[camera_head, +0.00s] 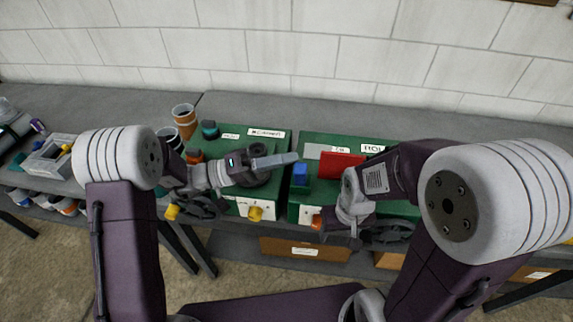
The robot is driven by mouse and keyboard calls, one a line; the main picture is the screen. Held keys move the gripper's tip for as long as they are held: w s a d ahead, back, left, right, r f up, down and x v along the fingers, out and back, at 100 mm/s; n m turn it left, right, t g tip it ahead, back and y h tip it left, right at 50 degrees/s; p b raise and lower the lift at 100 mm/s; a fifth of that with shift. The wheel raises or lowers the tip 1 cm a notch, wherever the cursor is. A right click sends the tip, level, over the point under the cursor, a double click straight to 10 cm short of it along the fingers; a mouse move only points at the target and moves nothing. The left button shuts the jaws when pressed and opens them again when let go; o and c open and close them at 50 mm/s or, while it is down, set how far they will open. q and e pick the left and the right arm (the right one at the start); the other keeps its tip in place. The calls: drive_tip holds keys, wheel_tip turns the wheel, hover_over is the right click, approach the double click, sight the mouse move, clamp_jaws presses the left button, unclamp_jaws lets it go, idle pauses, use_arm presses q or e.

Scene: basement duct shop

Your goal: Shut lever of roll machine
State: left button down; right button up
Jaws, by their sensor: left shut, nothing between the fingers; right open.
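The roll machine is the right green box (316,143), with a white label (373,149) that seems to read ROLL. A red flat part (338,164) and a blue block (300,171) stand on its top. I cannot tell for certain which part is the lever. My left gripper (288,159) is shut and empty, pointing right over the neighbouring green machine, its tip near the blue block. My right gripper (338,234) is open and points down at the roll machine's front. My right arm hides much of that machine's top and right side.
Another green machine (226,146) stands left of the roll machine, with a yellow knob (255,214) on its front. The bench behind (330,112) is clear up to the block wall.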

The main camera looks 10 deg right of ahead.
use_arm(q)
drive_tip(key=shift+s+f+b, duration=0.15)
drive_tip(key=shift+f+b, duration=0.05)
drive_tip(key=shift+b, duration=0.2)
drive_tip(key=a+f+b, duration=0.1)
drive_tip(key=a+b, duration=0.2)
drive_tip(key=a, duration=0.5)
drive_tip(key=shift+a, duration=0.4)
drive_tip(key=shift+a, duration=0.1)
drive_tip(key=shift+f, duration=0.1)
